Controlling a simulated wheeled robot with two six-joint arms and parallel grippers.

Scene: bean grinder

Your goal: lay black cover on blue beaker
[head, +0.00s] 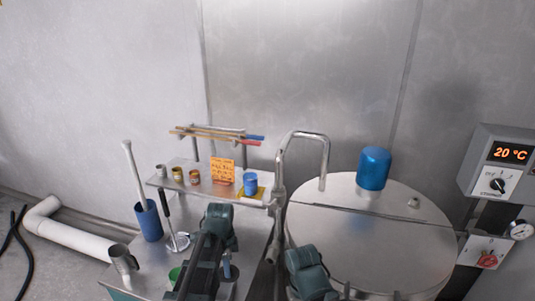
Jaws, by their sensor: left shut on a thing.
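My left arm comes up from the bottom edge and bends down, with my left gripper (228,270) low over the front of the bench. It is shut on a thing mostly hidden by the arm. A dark round shape (229,287) shows just under it, which I take for the black cover, though it is too small to be sure. A small blue beaker (250,184) stands upright on the shelf. A taller blue container (149,221) with a white-handled tool in it stands on the bench at left. My right gripper is out of view; only my right arm shows.
The metal shelf (204,188) holds small cups and an orange note (223,172). A green cup (175,274) and a metal jug (124,260) stand on the bench. A bent pipe (324,158) and a large steel tank (400,245) with a blue cylinder (375,168) are at right.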

